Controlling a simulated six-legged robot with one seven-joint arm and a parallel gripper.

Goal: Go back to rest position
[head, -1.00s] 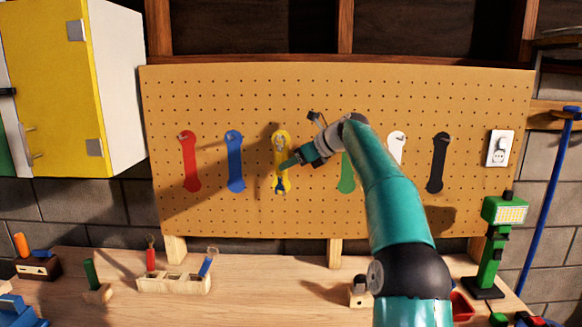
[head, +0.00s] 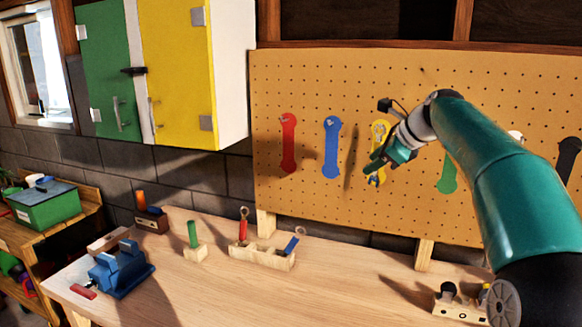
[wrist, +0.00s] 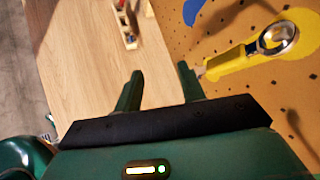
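My gripper (head: 374,170) is at the upper right, in front of the pegboard (head: 300,90). In the wrist view its two green fingers (wrist: 160,88) are apart, with nothing between them. A wrench (wrist: 278,38) with a ring end lies over a yellow outline (wrist: 238,62) on the board, just right of the fingers. In the head view my gripper partly hides this yellow outline (head: 380,130). I cannot tell whether a finger touches the wrench.
A workbench (head: 330,285) runs below the board. On it stand a wooden tool holder (head: 262,256), a blue vise (head: 120,270) and small blocks. A yellow cabinet (head: 180,70) hangs at the left. The middle of the bench is clear.

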